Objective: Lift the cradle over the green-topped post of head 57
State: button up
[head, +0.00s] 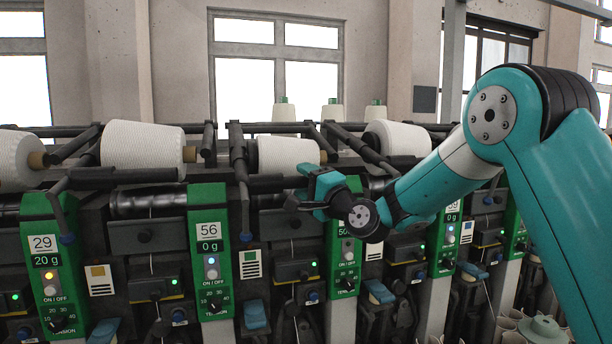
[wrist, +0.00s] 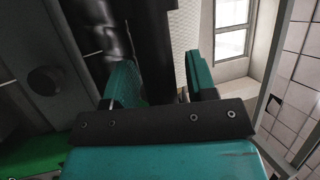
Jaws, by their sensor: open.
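No plate clearly reads 57. The green post behind my gripper has a partly covered number plate (head: 345,227), with only a leading 5 clear. The white cone (head: 284,155) left of this post sits in a dark cradle with an arm (head: 238,158) on its left and a dark bar (head: 272,184) below. My gripper (head: 296,189) is open in front of the cone's lower right. In the wrist view, its teal fingers (wrist: 160,83) stand apart, with a dark bar (wrist: 157,45) and white cone surface (wrist: 184,45) beyond them. I cannot tell whether they touch the bar.
Green posts 29 (head: 53,262), 56 (head: 209,265) and 59 (head: 449,232) stand along the machine. Other cones (head: 143,147) sit in neighbouring cradles, close to either side. My arm covers part of the right-hand heads. Pale tubes (head: 508,325) are at lower right.

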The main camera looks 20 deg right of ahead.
grip_shut()
notch_tip(320, 180, up, 11)
jog(key=s+m+g+p, duration=0.1)
jog(key=s+g+p, duration=0.1)
jog(key=p, duration=1.2)
jog(key=shift+r+h, duration=0.15)
jog(key=shift+h, duration=0.25)
grip_release()
